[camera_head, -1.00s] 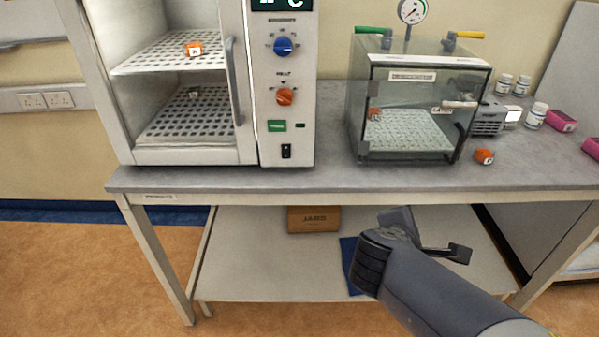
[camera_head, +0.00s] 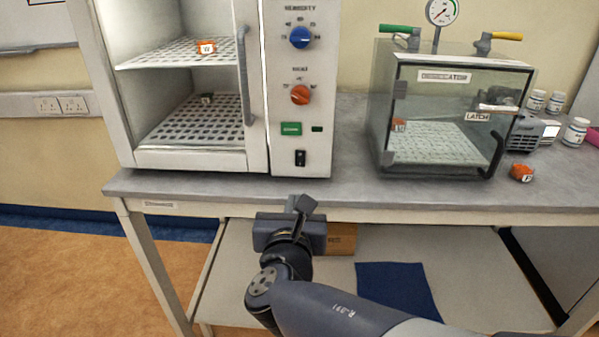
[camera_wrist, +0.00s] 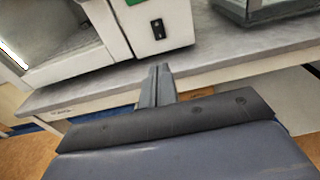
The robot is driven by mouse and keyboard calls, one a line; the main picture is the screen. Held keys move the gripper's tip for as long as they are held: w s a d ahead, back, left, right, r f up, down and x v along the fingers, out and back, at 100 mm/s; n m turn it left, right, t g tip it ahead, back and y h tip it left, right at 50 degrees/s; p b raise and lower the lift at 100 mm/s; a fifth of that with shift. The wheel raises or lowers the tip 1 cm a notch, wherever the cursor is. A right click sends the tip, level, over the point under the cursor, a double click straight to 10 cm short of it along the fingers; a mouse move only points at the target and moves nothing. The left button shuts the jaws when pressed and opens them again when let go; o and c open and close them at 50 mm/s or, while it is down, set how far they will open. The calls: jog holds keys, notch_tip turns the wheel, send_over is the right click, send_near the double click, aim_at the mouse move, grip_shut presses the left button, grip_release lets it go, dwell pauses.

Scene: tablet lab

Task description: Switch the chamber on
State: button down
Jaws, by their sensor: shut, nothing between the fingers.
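The white chamber (camera_head: 352,100) stands on the bench at the left, with a control panel on its right side. The panel has a blue humidity knob (camera_head: 300,37), an orange knob (camera_head: 300,95), a green button or label (camera_head: 291,129), a small dark indicator (camera_head: 317,129) and a black rocker switch (camera_head: 300,158) at the bottom. The rocker switch (camera_wrist: 158,29) also shows in the wrist view, above my fingers. My gripper (camera_head: 303,203) is shut and empty, in front of the bench edge and below the switch, apart from it. In the wrist view the closed fingers (camera_wrist: 157,72) point toward the panel.
A glass-fronted vacuum box (camera_head: 455,76) with a gauge stands to the right on the bench (camera_head: 350,190). An orange item (camera_head: 522,173) and white bottles (camera_head: 576,131) are beside it. The lower shelf holds a cardboard box (camera_head: 342,238) and blue sheet (camera_head: 398,287).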

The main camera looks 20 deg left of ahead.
aim_at(300, 166)
jog(key=x, duration=1.4)
jog(key=shift+b, duration=0.35)
jog(key=shift+f+b, duration=0.2)
jog(key=shift+b, duration=0.1)
